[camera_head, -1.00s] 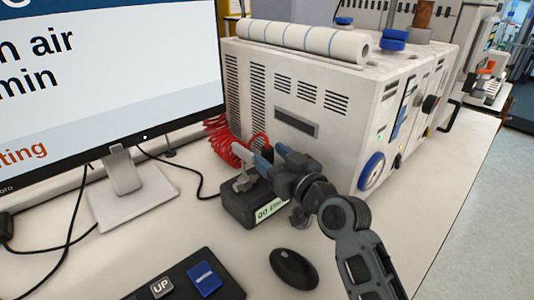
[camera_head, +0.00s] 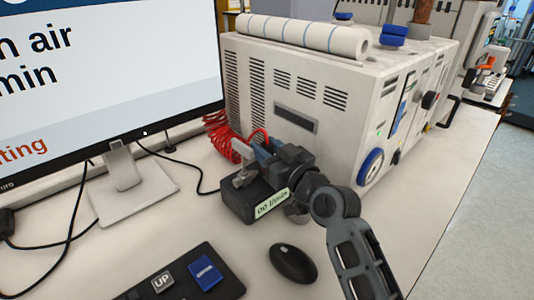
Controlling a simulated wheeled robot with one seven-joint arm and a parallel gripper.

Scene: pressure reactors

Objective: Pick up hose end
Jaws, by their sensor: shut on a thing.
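A red coiled hose (camera_head: 220,138) lies between the monitor and the white cabinet. A red loop of it runs down toward the jaws of my gripper (camera_head: 257,156). My dark gripper reaches in from the right, just above a black box (camera_head: 237,204) with a small lit display (camera_head: 272,203). The gripper is shut on the hose end, which is mostly hidden behind the fingers and a pale grey piece at the box. I cannot tell whether the hose end touches the box.
The white cabinet (camera_head: 300,85) stands close behind and right of my gripper, with a paper roll (camera_head: 300,33) on top. The monitor (camera_head: 100,90) is at left. A black mouse (camera_head: 292,263) and a button panel (camera_head: 225,284) lie in front.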

